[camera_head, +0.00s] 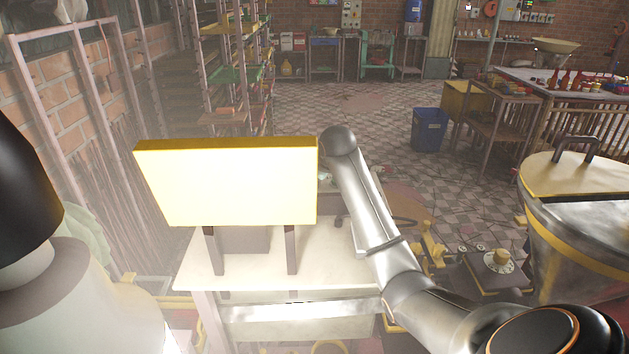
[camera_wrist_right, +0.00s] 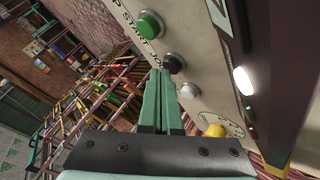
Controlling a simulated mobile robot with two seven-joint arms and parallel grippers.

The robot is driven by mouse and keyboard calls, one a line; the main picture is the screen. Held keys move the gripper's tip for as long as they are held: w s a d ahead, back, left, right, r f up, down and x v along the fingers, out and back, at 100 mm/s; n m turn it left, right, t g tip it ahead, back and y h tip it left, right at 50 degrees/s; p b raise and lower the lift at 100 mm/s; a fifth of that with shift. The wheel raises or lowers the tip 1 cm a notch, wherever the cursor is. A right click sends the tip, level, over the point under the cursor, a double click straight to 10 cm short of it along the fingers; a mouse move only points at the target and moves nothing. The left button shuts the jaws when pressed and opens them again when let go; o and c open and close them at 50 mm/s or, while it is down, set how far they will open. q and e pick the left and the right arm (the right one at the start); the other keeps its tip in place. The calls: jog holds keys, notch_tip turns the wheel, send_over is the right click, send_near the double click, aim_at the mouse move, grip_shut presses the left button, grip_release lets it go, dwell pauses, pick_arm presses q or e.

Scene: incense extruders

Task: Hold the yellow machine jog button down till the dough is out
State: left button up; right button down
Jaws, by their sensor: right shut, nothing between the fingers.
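The yellow machine (camera_head: 228,185) stands on a pale table in the head view, its plain yellow back facing me. In the right wrist view its pale panel (camera_wrist_right: 125,14) carries a green button (camera_wrist_right: 150,24), a black button (camera_wrist_right: 173,63) beside the partly visible lettering "JO", and a grey button (camera_wrist_right: 189,90). My right gripper (camera_wrist_right: 160,74) is shut and empty, its green fingertips close to the black button; I cannot tell if they touch it. In the head view the machine hides this gripper. My left gripper is out of view. I see no dough.
A yellow knob with a dial (camera_wrist_right: 215,130) sits lower on the panel. The pale table (camera_head: 330,262) holds the machine. A large metal drum (camera_head: 580,235) with a yellow lid stands at right. A blue bin (camera_head: 429,130) and tiled floor lie beyond.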

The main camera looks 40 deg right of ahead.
jog(key=shift+f, duration=0.45)
dwell(0.4)
jog(key=shift+r, duration=0.15)
dwell(2.6)
jog(key=shift+r, duration=0.85)
jog(key=shift+r, duration=0.1)
jog(key=shift+r, duration=2.45)
jog(key=shift+f, duration=0.1)
